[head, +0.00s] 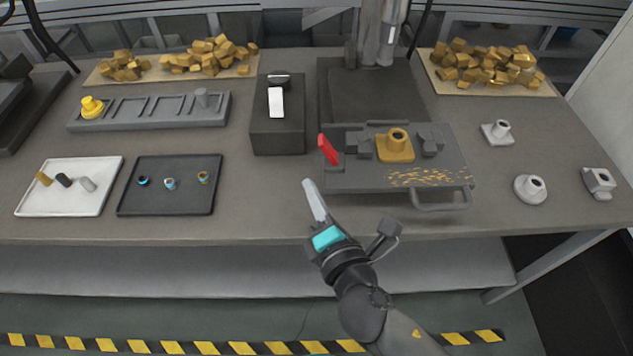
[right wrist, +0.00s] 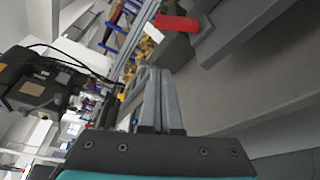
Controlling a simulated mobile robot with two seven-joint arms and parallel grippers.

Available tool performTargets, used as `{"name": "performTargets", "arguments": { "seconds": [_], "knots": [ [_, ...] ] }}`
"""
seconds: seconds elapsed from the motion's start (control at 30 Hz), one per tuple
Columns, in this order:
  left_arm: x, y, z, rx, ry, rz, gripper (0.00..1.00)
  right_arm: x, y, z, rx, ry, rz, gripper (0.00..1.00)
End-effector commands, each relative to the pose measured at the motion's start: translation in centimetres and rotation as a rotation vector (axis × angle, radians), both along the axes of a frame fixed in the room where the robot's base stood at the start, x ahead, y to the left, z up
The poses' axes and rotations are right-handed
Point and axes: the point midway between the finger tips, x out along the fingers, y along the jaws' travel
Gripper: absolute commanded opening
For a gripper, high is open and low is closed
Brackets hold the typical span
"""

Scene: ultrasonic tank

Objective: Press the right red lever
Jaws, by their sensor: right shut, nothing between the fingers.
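A red lever (head: 328,149) stands at the left end of the grey fixture plate (head: 345,182) in the head view. It also shows in the right wrist view as a red block (right wrist: 176,23) at the top. My right gripper (head: 309,184) is in front of the fixture, below the lever in the head view, with its fingers pointing up toward it. The fingers (right wrist: 160,85) are closed together and empty. They are apart from the lever. My left gripper is in neither view.
A dark grey box with a white switch (head: 276,103) stands left of the lever. A gold part (head: 396,146) sits on the fixture, with a handle (head: 440,205) at its front. A black tray (head: 130,200) and a white tray (head: 62,210) lie left. The table front between is clear.

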Motion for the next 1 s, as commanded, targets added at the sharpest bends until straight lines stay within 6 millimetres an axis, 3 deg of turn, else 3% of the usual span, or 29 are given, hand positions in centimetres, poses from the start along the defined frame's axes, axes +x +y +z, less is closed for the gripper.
{"name": "performTargets", "arguments": {
  "seconds": [0.5, 0.7, 1.0],
  "knots": [
    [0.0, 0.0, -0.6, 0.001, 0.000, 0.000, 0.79, 8.3, 2.6, -1.2, 0.001, -0.003, -0.001, 0.00],
    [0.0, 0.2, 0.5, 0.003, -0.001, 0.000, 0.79, 7.9, -0.1, 0.2, -0.002, -0.001, 0.000, 0.00],
    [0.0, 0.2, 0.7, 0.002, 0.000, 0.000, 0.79, 7.8, -1.1, 0.6, 0.001, 0.002, 0.000, 0.00]
  ]
}}
